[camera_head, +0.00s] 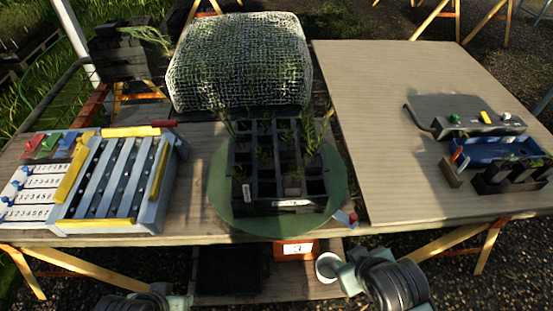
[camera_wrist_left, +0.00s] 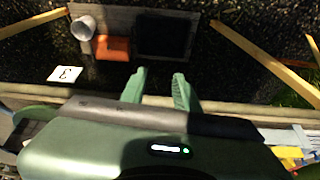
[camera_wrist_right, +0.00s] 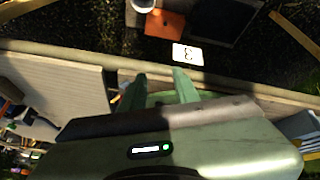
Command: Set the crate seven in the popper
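A black crate (camera_head: 262,208) with several square cells, some holding green seedlings, stands on a round green disc (camera_head: 217,190) at the middle of the table. A small white label is on its front; I cannot read it. A blue-grey slatted frame with yellow bars (camera_head: 112,178), possibly the popper, lies at the left. My right gripper (camera_head: 345,266) is at the table's front, below and right of the crate; its fingers are apart and empty in the right wrist view (camera_wrist_right: 160,75). My left gripper (camera_head: 172,301) is low at the front left, open and empty in the left wrist view (camera_wrist_left: 158,76).
A white number board (camera_head: 35,190) with blue knobs and coloured levers adjoins the slatted frame. A netted block (camera_head: 240,62) stands behind the crate. A beige board (camera_head: 390,120) at the right carries a blue tray (camera_head: 490,148) and small dark pots. Below the table are an orange box and white cup.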

